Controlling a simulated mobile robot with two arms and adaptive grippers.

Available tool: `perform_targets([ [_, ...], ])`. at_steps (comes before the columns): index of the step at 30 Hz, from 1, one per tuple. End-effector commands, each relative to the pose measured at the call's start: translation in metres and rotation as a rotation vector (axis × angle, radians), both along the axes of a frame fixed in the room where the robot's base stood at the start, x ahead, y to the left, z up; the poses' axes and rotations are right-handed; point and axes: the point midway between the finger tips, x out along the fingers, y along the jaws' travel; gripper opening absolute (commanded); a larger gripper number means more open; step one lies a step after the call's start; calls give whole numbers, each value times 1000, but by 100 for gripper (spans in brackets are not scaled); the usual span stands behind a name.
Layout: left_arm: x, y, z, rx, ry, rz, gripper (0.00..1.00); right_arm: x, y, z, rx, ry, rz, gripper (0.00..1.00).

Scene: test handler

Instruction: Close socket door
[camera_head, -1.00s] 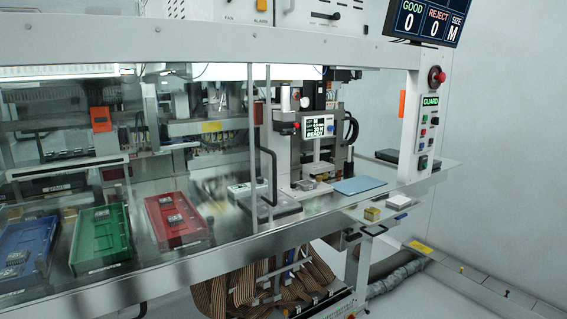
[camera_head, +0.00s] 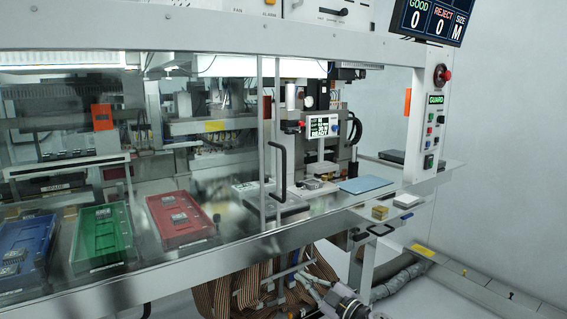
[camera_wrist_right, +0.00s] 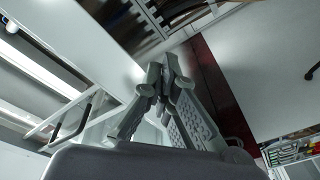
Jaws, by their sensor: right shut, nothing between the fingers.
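A clear guard panel (camera_head: 268,120) with a thin metal frame and a black vertical handle (camera_head: 277,170) stands at the front of the machine in the head view. Right of it the front is open, with a test unit with a small screen (camera_head: 321,126) behind. I cannot tell for certain which part is the socket door. My right gripper (camera_head: 312,287) is low in the head view, below the bench front and well apart from the handle. In the right wrist view its fingers (camera_wrist_right: 168,82) are together and empty. My left gripper is not in view.
A blue mat (camera_head: 362,185), a small brass block (camera_head: 380,212) and a white block (camera_head: 407,201) lie on the bench at right. Red (camera_head: 158,222), green (camera_head: 78,252) and blue (camera_head: 45,228) trays sit behind glass at left. Brown ribbon cables (camera_head: 245,292) hang below.

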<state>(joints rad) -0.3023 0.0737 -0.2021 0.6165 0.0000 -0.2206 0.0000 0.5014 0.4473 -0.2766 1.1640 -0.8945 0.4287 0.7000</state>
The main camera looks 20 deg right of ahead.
Motion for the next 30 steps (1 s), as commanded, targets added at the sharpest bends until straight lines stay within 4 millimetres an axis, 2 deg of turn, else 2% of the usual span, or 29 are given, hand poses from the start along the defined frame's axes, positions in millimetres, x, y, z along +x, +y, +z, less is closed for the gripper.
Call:
perform_targets([
  [1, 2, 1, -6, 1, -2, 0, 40, 6, 7, 63, -63, -106, 66, 0],
  [3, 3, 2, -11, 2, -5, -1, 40, 2, 20, 137, -164, -216, 155, 0],
  [6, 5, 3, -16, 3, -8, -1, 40, -15, 34, 218, -321, -325, 243, 0],
  [9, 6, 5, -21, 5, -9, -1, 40, -37, 40, 277, -474, -392, 282, 0],
  [12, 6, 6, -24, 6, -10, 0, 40, -56, 40, 317, -602, -424, 286, 0],
  [15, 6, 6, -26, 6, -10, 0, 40, -68, 38, 339, -682, -435, 274, 0],
  [20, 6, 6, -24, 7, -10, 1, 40, -71, 39, 352, -724, -436, 262, 0],
  [26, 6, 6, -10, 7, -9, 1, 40, -52, 60, 355, -719, -437, 265, 0],
  [30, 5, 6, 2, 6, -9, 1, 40, -30, 82, 357, -718, -437, 264, 0],
])
